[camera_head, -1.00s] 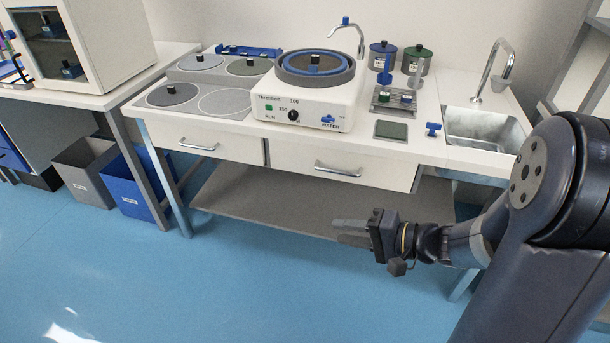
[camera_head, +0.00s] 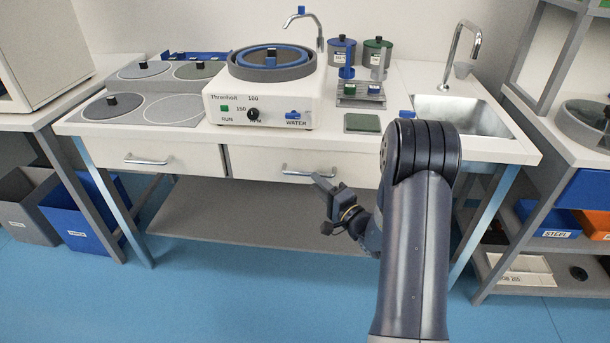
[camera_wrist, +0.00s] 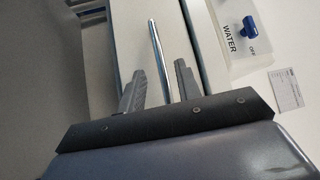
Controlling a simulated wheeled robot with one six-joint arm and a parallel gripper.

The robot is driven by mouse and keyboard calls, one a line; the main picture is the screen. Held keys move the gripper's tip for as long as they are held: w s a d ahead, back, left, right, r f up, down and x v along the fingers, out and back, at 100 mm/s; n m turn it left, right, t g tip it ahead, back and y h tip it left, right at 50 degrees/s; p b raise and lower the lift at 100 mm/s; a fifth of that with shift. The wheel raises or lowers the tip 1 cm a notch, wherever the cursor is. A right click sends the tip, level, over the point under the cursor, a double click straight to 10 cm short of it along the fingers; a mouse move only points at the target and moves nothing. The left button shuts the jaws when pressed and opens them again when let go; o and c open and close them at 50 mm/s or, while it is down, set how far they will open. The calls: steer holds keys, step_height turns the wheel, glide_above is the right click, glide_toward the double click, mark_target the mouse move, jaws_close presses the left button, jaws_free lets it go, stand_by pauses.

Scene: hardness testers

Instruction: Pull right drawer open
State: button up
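The right drawer (camera_head: 255,164) is a white front under the bench top, and it looks closed. Its silver bar handle (camera_head: 297,172) runs level across the front. My gripper (camera_head: 321,182) is at the right part of this handle. In the wrist view my gripper (camera_wrist: 160,88) is open, with one grey finger on each side of the handle bar (camera_wrist: 156,48). Both fingers look apart from the bar. I cannot tell how deep the bar sits between them. The left drawer (camera_head: 185,161), with its own handle (camera_head: 146,161), also looks closed.
A grinding machine (camera_head: 270,105) stands on the bench above the drawers. A grey shelf (camera_head: 210,215) lies below them. A sink (camera_head: 460,115) is at the right. A blue bin (camera_head: 85,215) stands at the left. The floor in front is clear.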

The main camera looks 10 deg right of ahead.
mark_target(307, 173)
steer(key=x, duration=0.5)
steer(key=shift+w+a, duration=0.1)
steer(key=shift+w, duration=0.05)
steer(key=shift+c, duration=0.4)
jaws_close()
